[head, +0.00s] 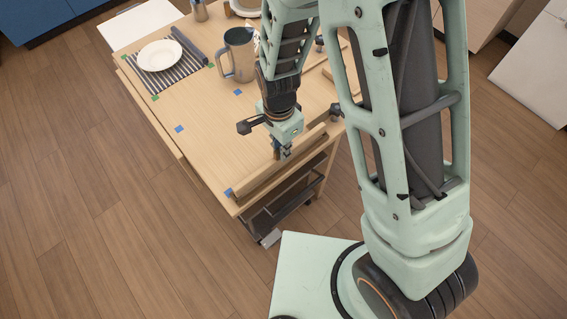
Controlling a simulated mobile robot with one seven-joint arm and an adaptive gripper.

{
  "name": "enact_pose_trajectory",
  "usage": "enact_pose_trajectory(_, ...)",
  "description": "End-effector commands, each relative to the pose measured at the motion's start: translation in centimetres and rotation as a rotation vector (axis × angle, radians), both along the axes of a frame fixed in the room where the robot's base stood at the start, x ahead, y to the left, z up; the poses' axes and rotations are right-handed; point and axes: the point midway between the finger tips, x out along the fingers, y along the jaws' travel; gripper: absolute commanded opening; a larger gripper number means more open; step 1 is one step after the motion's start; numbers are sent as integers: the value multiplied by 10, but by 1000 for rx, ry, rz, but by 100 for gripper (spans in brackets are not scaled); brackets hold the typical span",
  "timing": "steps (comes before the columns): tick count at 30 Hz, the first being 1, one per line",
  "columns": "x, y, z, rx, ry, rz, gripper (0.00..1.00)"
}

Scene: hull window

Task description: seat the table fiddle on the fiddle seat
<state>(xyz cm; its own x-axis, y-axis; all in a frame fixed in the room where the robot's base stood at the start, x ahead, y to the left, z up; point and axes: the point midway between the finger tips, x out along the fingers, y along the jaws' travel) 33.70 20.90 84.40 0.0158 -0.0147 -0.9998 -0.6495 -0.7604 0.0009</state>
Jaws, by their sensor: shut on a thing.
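The table fiddle appears to be the long pale wooden bar (256,182) running along the near right edge of the wooden table. My gripper (282,153) points down and is shut on the bar near its middle. The gripper and wrist hide part of the bar. I cannot tell whether the bar rests on the tabletop or hangs slightly above it. The fiddle seat cannot be made out clearly; a blue mark (229,192) lies by the bar's near left end.
A grey mug (236,54), a white plate (160,55) on a striped mat (157,71), and a dark rolled item (187,46) stand toward the back. More blue marks (179,129) dot the table. The table's front left area is clear. Dark shelving (290,205) sits below the edge.

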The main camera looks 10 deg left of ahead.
Motion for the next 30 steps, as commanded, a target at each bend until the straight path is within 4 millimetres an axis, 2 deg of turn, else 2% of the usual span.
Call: enact_pose_trajectory(30,0,0,-16,0,0,0,0)
